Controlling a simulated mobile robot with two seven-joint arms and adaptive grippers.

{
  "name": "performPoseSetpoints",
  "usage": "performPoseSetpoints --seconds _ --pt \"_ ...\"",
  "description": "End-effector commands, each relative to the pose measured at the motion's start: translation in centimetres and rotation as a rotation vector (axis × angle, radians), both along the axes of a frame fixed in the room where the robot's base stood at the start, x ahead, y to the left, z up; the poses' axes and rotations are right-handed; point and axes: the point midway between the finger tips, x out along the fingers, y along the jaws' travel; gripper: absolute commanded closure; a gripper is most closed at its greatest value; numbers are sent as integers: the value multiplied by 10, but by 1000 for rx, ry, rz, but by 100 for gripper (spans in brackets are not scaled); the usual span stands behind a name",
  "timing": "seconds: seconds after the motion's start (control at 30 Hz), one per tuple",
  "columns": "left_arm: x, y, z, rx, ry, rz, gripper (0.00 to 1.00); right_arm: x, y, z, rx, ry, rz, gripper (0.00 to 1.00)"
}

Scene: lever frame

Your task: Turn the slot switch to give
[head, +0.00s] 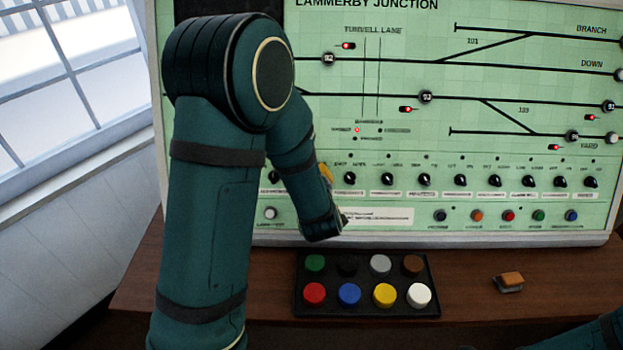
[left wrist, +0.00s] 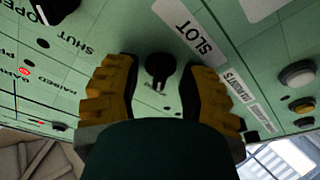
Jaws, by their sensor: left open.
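The slot switch (left wrist: 158,66) is a small black rotary knob on the green panel, beside a white plate reading SLOT (left wrist: 200,37). My left gripper (left wrist: 161,76) is open, with one yellow ribbed finger on each side of the knob. Green panel shows between the knob and both fingers, so they look apart from it. Small marks by the knob are too small to read, and I cannot tell which position it points to. In the head view my left arm hides this switch, and only a bit of my left gripper's yellow finger (head: 326,173) shows.
A row of similar black knobs (head: 424,179) runs right across the panel (head: 470,215), with push buttons below. A black tray (head: 299,302) of coloured caps and an orange-topped block (head: 510,281) sit on the brown desk (head: 540,262). A window is at left.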

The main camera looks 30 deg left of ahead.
Motion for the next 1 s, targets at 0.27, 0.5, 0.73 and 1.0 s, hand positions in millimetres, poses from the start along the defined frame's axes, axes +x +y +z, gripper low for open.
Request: performPoseSetpoints --seconds 0.27,0.5,0.73,1.0 --pt "0 0 0 0 0 0 100 0 0 0 0 0 0 100" --pt "0 0 0 3 -1 0 100 0 0 0 0 0 0 100" --pt "0 0 1 45 25 -27 100 0 0 2 0 1 0 100" --pt "1 1 2 188 106 -112 100 -1 0 6 0 3 0 100"
